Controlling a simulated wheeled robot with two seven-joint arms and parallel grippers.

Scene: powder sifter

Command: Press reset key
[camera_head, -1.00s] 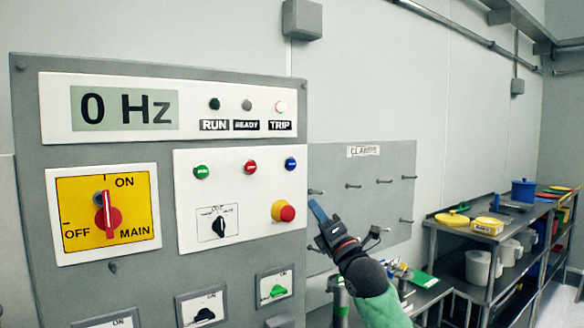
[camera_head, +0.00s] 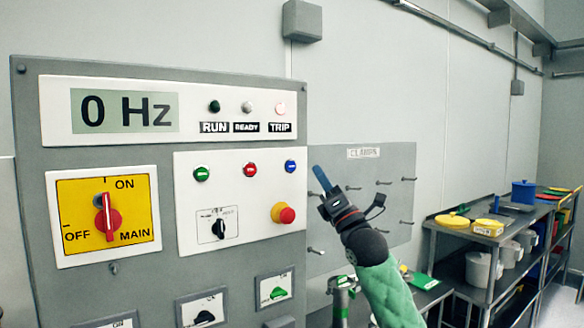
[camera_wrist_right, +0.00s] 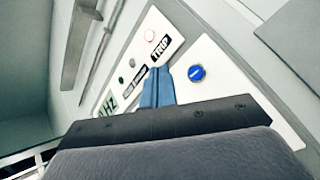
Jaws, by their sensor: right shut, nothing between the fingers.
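The control panel (camera_head: 160,275) fills the left of the head view. A blue button (camera_head: 290,166), the likely reset key, is at the upper right of its white button plate (camera_head: 255,195). The blue button also shows in the wrist view (camera_wrist_right: 197,73), just right of the fingertips. My right gripper (camera_head: 321,178) is shut and empty, its blue fingers pointing up and left. In the head view they are just right of and slightly below the blue button, apart from it in the picture. Depth to the panel is hard to tell. My left gripper is not in view.
Green (camera_head: 201,174) and red (camera_head: 250,169) buttons sit left of the blue one. A red emergency knob (camera_head: 283,213) sticks out below it. A pegged clamp board (camera_head: 400,160) is behind my gripper.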

